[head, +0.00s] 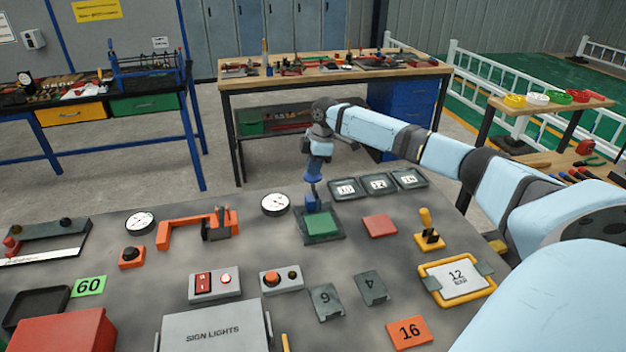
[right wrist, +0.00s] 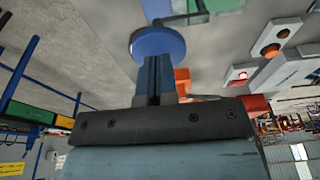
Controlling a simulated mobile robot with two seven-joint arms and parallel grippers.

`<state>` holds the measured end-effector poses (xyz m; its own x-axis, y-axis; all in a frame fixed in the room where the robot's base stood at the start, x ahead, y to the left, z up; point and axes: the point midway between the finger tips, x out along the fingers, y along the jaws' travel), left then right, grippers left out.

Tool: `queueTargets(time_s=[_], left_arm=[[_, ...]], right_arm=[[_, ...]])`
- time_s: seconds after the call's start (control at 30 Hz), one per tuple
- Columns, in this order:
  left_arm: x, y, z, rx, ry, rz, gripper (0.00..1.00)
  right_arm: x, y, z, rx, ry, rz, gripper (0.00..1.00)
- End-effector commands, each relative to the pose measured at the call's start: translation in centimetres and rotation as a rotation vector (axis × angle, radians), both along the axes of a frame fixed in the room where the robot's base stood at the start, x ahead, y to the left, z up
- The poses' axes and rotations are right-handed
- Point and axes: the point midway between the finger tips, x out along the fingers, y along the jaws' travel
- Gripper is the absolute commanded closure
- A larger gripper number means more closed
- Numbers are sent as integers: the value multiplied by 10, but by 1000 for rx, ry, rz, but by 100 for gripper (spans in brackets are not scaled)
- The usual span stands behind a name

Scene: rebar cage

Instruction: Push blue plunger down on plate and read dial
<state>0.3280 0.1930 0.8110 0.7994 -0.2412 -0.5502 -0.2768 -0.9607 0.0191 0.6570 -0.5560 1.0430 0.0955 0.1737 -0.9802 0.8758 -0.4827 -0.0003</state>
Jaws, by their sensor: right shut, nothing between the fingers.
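The blue plunger (head: 313,181) stands upright, with a round blue knob on a thin stem above a blue block, at the back of a dark base bearing a green plate (head: 320,225). My right gripper (head: 316,168) is shut and points down at the knob from above. In the right wrist view, its closed fingers (right wrist: 155,62) meet the edge of the blue knob (right wrist: 158,42) or sit just at it; contact is not certain. A round white dial (head: 275,204) lies left of the plunger; its reading is too small to tell. My left gripper is not in view.
A second white dial (head: 139,222) lies farther left. An orange clamp-like fixture (head: 190,229) is left of the nearer dial. A red block (head: 379,225) and a yellow-handled lever (head: 428,230) stand to the right. Dark numbered tiles (head: 378,183) lie behind, close under my right arm.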

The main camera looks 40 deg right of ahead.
Motion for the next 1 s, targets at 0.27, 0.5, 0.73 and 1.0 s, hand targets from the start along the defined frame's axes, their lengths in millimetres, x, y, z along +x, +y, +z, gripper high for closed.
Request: queueTargets(time_s=[0.27,0.5,0.73,1.0], left_arm=[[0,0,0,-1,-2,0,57],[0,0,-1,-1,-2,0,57],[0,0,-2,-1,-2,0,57],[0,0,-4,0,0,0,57]], right_arm=[[0,0,-6,1,0,0,100],[0,0,-11,1,0,0,100],[0,1,-16,1,0,0,100],[0,0,-21,0,1,0,100]])
